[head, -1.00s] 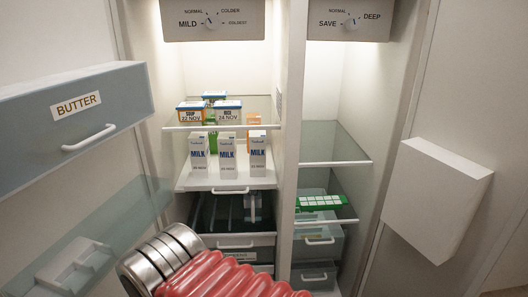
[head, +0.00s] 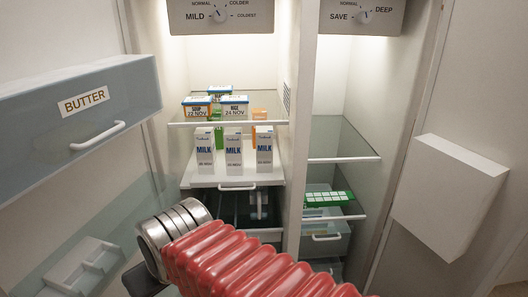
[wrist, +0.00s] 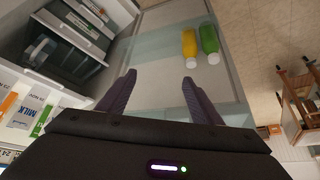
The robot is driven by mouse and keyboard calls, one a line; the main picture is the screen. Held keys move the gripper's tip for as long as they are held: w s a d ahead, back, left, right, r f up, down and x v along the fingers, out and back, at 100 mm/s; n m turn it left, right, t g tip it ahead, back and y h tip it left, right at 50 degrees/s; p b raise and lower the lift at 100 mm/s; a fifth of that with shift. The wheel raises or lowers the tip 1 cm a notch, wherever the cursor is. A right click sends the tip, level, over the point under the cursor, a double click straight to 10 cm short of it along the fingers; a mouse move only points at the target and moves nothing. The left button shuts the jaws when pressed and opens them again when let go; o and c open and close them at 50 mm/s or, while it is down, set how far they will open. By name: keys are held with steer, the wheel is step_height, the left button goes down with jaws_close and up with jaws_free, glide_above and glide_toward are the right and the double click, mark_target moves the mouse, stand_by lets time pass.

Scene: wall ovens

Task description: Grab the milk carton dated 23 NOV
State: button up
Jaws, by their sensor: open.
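Three white milk cartons stand upright side by side on a white pull-out shelf (head: 225,181) in the left fridge compartment: a left carton (head: 205,147), a middle carton (head: 234,148) and a right carton (head: 264,146). Their small date prints are too small to read for sure. In the wrist view a milk carton (wrist: 28,112) shows at the left edge, seen tilted. My gripper (wrist: 159,80) is open and empty, well to the right of that carton. Its fingers point toward a glass door shelf. The head view does not show the gripper's fingers.
Soup (head: 197,107) and rice (head: 235,106) boxes stand on the glass shelf above the cartons. A butter compartment (head: 85,108) juts out at the left. Yellow (wrist: 189,45) and green (wrist: 208,40) bottles are on the door shelf. A divider separates the right compartment.

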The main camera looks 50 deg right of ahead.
steer(key=o, duration=0.4)
steer(key=w+d+f+m, duration=0.1)
steer(key=w+d, duration=0.2)
steer(key=d, duration=0.1)
steer(key=w+d+m+h, duration=0.1)
steer(key=w+d, duration=0.2)
steer(key=d, duration=0.1)
steer(key=w+d+f+m+h, duration=0.1)
steer(key=w+d, duration=0.3)
steer(key=shift+f+t, duration=0.3)
steer(key=shift+t, duration=0.1)
steer(key=m+t+h, duration=0.5)
steer(key=m+h, duration=0.1)
steer(key=h, duration=0.6)
glide_toward(264, 145)
steer(key=shift+s+a+r, duration=0.1)
steer(key=shift+a+r, duration=0.05)
steer(key=shift+r, duration=0.1)
steer(key=x, duration=0.8)
steer(key=shift+f, duration=0.2)
steer(key=shift+w+d, duration=0.25)
